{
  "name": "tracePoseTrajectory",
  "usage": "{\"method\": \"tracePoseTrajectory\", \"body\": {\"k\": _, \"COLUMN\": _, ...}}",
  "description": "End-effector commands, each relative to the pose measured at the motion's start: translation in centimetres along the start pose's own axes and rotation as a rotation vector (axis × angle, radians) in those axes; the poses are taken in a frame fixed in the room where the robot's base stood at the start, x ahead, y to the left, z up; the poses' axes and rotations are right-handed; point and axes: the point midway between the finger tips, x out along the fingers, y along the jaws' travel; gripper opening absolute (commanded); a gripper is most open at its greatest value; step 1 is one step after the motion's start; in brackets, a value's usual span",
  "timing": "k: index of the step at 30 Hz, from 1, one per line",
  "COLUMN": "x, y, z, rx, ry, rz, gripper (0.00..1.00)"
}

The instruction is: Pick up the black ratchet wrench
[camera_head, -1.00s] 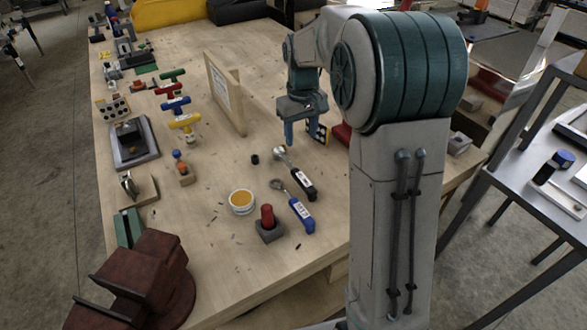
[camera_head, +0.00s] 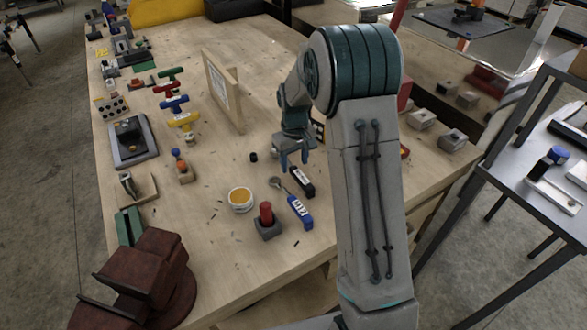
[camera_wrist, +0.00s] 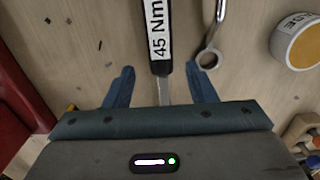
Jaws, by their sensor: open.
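The black ratchet wrench (camera_head: 302,182) lies on the wooden workbench (camera_head: 225,160); its black handle points to the lower right in the head view. My gripper (camera_head: 293,162) hangs above its head end and hides that end there. In the wrist view, the black handle (camera_wrist: 156,38) with a "45 Nm" label runs up the middle. Its metal shaft passes between the two spread fingertips of my open gripper (camera_wrist: 162,85), and the head is hidden under the gripper body. The fingers appear to be clear of the shaft.
A blue-handled wrench (camera_head: 300,213) lies close beside; its ring end (camera_wrist: 208,59) is near the right finger. A white tub (camera_head: 241,199) and a red-topped block (camera_head: 267,220) stand to the left. An upright wooden board (camera_head: 224,88) is behind. A red object (camera_wrist: 14,112) is left in the wrist view.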

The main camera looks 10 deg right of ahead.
Motion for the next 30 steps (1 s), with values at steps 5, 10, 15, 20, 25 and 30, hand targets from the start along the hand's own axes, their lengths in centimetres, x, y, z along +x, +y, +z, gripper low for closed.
{"method": "tracePoseTrajectory", "body": {"k": 5, "x": 2.2, "y": -0.2, "z": -0.1, "rx": 0.001, "ry": -0.002, "rz": -0.001, "gripper": 0.51}}
{"method": "tracePoseTrajectory", "body": {"k": 10, "x": 3.0, "y": -0.2, "z": -0.2, "rx": 0.0, "ry": 0.001, "rz": 0.0, "gripper": 0.51}}
{"method": "tracePoseTrajectory", "body": {"k": 15, "x": 3.0, "y": -0.2, "z": -0.2, "rx": 0.0, "ry": 0.001, "rz": 0.0, "gripper": 0.45}}
{"method": "tracePoseTrajectory", "body": {"k": 20, "x": 3.0, "y": -0.2, "z": -0.2, "rx": 0.0, "ry": 0.001, "rz": 0.0, "gripper": 0.01}}
{"method": "tracePoseTrajectory", "body": {"k": 25, "x": 2.9, "y": -0.2, "z": -0.2, "rx": 0.0, "ry": 0.002, "rz": 0.001, "gripper": 0.0}}
{"method": "tracePoseTrajectory", "body": {"k": 30, "x": 2.8, "y": -0.2, "z": -0.2, "rx": 0.0, "ry": 0.003, "rz": 0.001, "gripper": 0.0}}
